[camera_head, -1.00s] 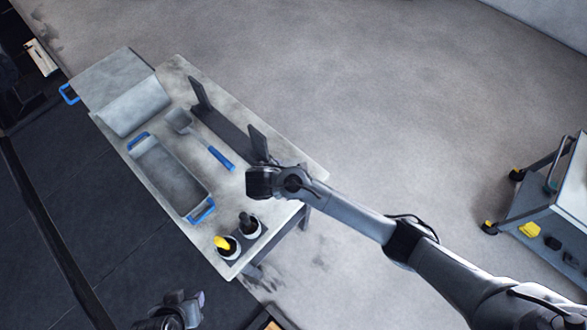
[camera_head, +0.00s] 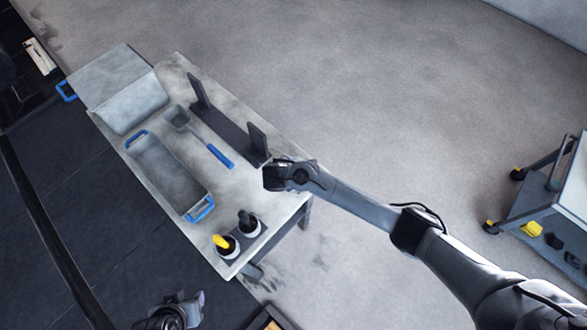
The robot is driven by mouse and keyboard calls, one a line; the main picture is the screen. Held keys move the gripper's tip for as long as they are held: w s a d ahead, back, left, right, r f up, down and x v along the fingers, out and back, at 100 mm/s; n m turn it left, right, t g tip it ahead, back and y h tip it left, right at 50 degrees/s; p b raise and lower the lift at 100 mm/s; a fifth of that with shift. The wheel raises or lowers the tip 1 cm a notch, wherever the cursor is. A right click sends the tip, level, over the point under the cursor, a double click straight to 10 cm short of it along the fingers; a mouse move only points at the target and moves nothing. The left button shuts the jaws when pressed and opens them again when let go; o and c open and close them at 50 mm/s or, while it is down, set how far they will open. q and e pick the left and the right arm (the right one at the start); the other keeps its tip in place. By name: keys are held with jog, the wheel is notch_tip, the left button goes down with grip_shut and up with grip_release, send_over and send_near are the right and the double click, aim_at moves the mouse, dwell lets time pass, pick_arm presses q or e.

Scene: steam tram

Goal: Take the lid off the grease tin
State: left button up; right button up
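I see no tin with a lid that I can clearly pick out as the grease tin. Two small white pots stand at the near end of the table, one with a yellow top (camera_head: 222,242) and one with a black top (camera_head: 245,218); whether either is the tin I cannot tell. My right gripper (camera_head: 272,177) is over the table's right edge, above and right of the pots and apart from them. Its fingers are hard to make out. My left gripper (camera_head: 183,308) is at the bottom, off the table's near end, its fingers unclear.
The table (camera_head: 220,262) also holds a long grey tray (camera_head: 165,172) with blue handles, a blue-handled scoop (camera_head: 218,154), a dark rack (camera_head: 225,130) with two uprights and a grey metal box (camera_head: 130,95). A cart (camera_head: 560,215) stands far right. Open floor lies between.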

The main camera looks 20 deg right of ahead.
jog(key=shift+c, duration=0.2)
jog(key=c, duration=1)
jog(key=shift+o, duration=0.2)
